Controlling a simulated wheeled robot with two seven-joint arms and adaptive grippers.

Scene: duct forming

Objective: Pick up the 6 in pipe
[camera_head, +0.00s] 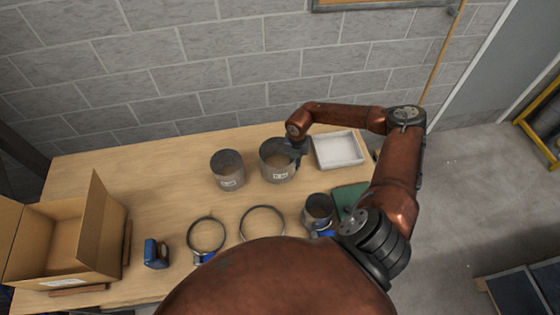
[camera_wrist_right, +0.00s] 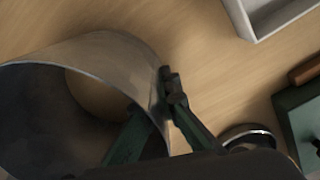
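Three open grey metal pipes of differing size stand on the table; their labels are too small to read. The widest pipe (camera_head: 277,172), which I take as the 6 in pipe, stands upright at the back middle. My right gripper (camera_head: 297,146) is at its right rim. In the right wrist view, this pipe (camera_wrist_right: 110,55) fills the left side. The right gripper (camera_wrist_right: 158,105) has one green finger inside the pipe and one outside, closed in on the wall between them. Another pipe (camera_head: 228,172) stands just left, and a smaller one (camera_head: 317,208) nearer me. My left gripper is out of view.
A white tray (camera_head: 338,137) lies right of the pipe, with a green case (camera_head: 345,197) in front. Two metal rings (camera_head: 206,219) (camera_head: 262,207) with blue parts lie nearer me. A cardboard box (camera_head: 100,225) stands at left. The back left of the table (camera_head: 130,165) is clear.

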